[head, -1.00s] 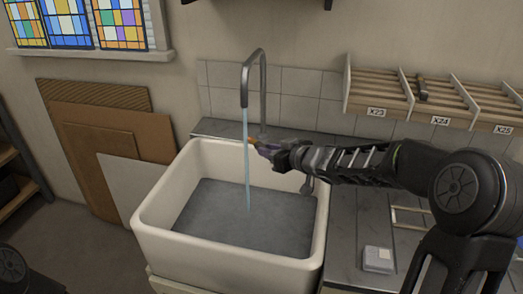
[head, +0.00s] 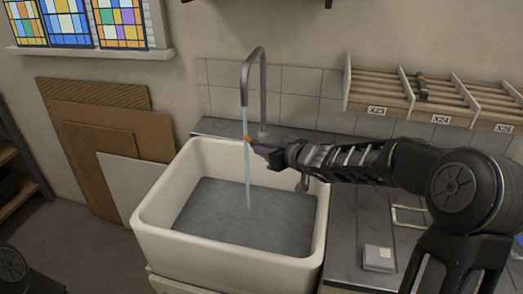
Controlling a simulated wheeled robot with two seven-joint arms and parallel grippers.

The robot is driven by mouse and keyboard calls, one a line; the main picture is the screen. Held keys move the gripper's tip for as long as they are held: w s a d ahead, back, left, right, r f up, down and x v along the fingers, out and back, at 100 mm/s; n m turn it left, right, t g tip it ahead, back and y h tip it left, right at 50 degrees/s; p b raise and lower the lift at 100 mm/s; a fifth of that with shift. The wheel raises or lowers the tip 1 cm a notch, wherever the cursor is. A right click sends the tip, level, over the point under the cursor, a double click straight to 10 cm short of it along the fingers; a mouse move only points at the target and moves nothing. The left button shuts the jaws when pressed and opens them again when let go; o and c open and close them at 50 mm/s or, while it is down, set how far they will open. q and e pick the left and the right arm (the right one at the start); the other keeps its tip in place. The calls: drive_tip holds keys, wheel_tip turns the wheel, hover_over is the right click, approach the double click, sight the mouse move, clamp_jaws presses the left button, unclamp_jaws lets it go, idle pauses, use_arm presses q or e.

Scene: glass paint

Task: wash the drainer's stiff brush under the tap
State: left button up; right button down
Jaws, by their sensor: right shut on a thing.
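My right gripper (head: 274,156) reaches in from the right, over the back of the white sink (head: 141,221). It is shut on the brush (head: 249,140), of which only a small orange-brown end shows at the water stream. The rest of the brush is hidden by the gripper. The curved grey tap (head: 263,90) stands behind the sink, and a thin stream of water (head: 247,180) runs from its spout into the sink. The brush end appears to meet the stream. My left gripper is not in view.
A grey counter (head: 345,235) lies right of the sink, with a small pale box (head: 378,258) and a light frame (head: 408,216) on it. A slatted wall rack (head: 380,92) hangs above the right arm. Boards (head: 125,205) lean against the wall at left.

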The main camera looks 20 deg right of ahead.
idle(0.3)
drive_tip(key=shift+s+d+r+p, duration=0.1)
drive_tip(key=shift+d+p, duration=0.25)
drive_tip(key=shift+p, duration=0.1)
drive_tip(key=shift+s+d, duration=0.15)
drive_tip(key=shift+d, duration=0.05)
drive_tip(key=shift+a, duration=0.1)
drive_tip(key=shift+w+a, duration=0.3)
drive_tip(key=shift+a, duration=0.2)
drive_tip(key=shift+s, duration=0.15)
idle(0.5)
drive_tip(key=s+a+b, duration=0.3)
drive_tip(key=s, duration=0.4)
drive_tip(key=shift+a+b, duration=0.15)
drive_tip(key=shift+b, duration=0.15)
